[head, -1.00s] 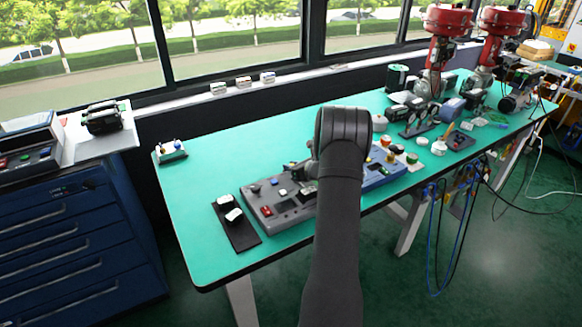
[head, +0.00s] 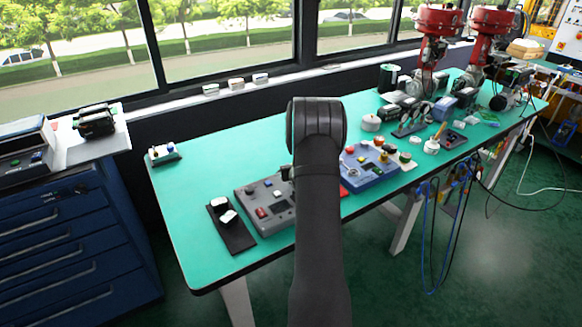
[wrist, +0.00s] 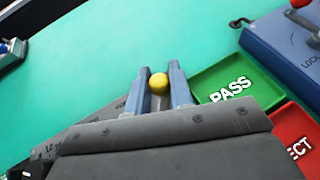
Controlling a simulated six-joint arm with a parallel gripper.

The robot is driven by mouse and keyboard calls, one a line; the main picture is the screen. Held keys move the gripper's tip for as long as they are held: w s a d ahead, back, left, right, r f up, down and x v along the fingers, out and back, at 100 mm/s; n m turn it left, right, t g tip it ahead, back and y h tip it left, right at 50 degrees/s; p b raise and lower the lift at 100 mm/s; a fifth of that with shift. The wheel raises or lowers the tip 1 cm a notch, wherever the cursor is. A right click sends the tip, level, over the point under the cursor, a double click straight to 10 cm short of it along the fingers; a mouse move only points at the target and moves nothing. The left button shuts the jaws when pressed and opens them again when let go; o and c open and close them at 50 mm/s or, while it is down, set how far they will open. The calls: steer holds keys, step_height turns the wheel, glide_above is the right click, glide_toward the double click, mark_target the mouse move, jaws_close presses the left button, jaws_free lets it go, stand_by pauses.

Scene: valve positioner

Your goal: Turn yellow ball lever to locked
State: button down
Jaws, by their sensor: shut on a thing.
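The yellow ball (wrist: 159,82) of the lever shows in the wrist view, between the two blue-grey fingers of my gripper (wrist: 158,73). My gripper is shut on it, with a finger on each side. The lever's shaft and base are hidden, so its angle cannot be told. In the head view my arm hides the gripper and the ball.
A green PASS tray (wrist: 222,82) and a red tray (wrist: 297,132) lie right of the fingers. A blue box (wrist: 283,50) stands beyond them. In the head view a grey control panel (head: 262,190) lies left of my arm.

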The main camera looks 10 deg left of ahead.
steer(key=shift+d+m+h, duration=0.2)
steer(key=shift+m+h, duration=0.1)
stand_by(0.4)
steer(key=c, duration=1.3)
jaws_free()
steer(key=v, duration=1.7)
steer(key=shift+s, duration=0.3)
steer(key=shift+f, duration=0.15)
